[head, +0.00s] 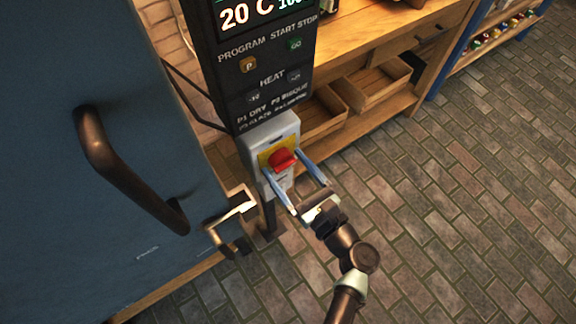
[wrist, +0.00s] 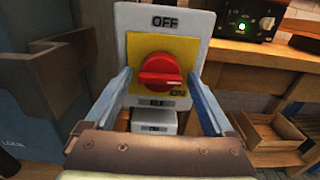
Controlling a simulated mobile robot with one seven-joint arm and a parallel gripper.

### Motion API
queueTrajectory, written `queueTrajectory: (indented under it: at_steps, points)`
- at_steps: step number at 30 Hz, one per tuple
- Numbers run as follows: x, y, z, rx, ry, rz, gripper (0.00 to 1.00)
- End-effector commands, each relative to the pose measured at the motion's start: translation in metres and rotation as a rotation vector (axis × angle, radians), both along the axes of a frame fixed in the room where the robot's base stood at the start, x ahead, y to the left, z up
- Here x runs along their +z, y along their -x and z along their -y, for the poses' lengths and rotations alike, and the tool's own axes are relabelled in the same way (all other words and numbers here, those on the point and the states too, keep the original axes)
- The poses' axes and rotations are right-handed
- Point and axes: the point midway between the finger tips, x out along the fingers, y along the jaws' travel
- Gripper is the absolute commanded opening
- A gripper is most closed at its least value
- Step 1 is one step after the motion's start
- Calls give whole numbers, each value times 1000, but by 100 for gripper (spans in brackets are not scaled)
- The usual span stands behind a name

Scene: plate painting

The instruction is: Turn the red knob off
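The red knob (head: 282,158) sits on a yellow plate on the grey switch box (head: 257,136), below the black control panel. An "OFF" label (wrist: 165,22) is at the top of the box. My gripper (head: 293,166) is open, with one blue finger on each side of the knob. In the wrist view my gripper (wrist: 160,80) also straddles the knob, with gaps on both sides. Contact with the knob is not visible.
A blue door (head: 150,240) with a bronze handle (head: 125,170) stands at the left, with a latch (head: 232,220) near the box. The control panel (head: 262,60) rises above. Wooden shelves with trays (head: 372,84) are behind. The brick floor (head: 450,190) at the right is clear.

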Motion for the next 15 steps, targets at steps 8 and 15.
queueTrajectory:
  at_steps: [8,15]
  points:
    - [0,0,0,0,0,0,36]
    - [0,0,0,0,1,1,8]
